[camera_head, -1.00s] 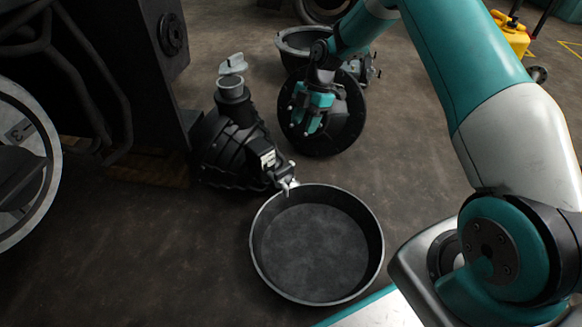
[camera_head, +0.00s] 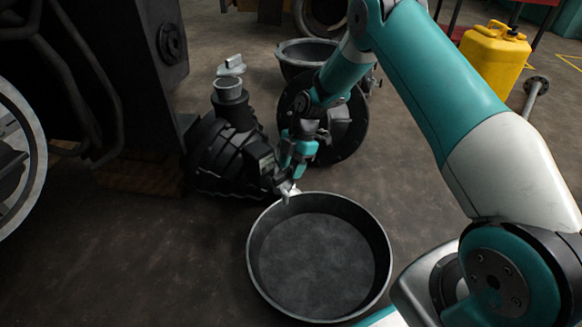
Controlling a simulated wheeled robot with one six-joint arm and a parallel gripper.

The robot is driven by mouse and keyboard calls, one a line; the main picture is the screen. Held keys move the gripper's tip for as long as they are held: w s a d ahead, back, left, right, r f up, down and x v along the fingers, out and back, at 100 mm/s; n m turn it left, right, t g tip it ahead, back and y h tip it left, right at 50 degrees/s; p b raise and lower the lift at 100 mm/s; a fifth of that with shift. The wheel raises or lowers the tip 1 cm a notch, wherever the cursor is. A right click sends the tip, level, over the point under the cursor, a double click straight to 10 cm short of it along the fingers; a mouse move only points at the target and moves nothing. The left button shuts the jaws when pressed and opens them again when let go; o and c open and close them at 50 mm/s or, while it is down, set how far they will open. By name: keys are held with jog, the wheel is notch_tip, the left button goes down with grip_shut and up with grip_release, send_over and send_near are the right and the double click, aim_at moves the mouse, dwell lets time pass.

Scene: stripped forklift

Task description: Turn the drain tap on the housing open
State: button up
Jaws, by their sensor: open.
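The black ribbed housing (camera_head: 222,160) stands on the floor left of centre, with an open grey filler neck (camera_head: 229,90) on top. The small silver drain tap (camera_head: 287,189) sticks out low on its right side, above the rim of the pan. My gripper (camera_head: 289,175) is open, pointing down, right at the tap. Its fingers partly cover the tap, and I cannot tell whether they touch it or which way its handle lies. The round dark drain pan (camera_head: 318,267) lies on the floor below the tap and looks empty.
A black round cover (camera_head: 346,130) stands behind my gripper, with a dark bowl (camera_head: 305,52) behind it. A grey cap (camera_head: 231,66) is behind the neck. Dark forklift parts (camera_head: 120,75) fill the left. A yellow can (camera_head: 494,60) stands at the back right. The floor left of the pan is clear.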

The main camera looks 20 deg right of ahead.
grip_shut()
jog(key=shift+s+r+p, duration=0.1)
jog(key=shift+r+p, duration=0.05)
jog(key=shift+p, duration=0.25)
jog(key=shift+s+a+m+t+h+p, duration=0.5)
jog(key=shift+s+m+t+p, duration=0.5)
jog(key=shift+m+p, duration=1.95)
jog(key=shift+s+a+m+t+h+p, duration=0.5)
jog(key=shift+s+m+t+p, duration=0.45)
jog(key=shift+m+p, duration=1.9)
jog(key=shift+s+a+m+t+h+p, duration=0.45)
jog(key=shift+s+m+t+p, duration=0.5)
jog(key=shift+m+p, duration=2)
jog(key=shift+s+m+b, duration=0.1)
jog(key=shift+m+b, duration=0.25)
jog(key=shift+b, duration=0.05)
grip_release()
jog(key=shift+a, duration=0.1)
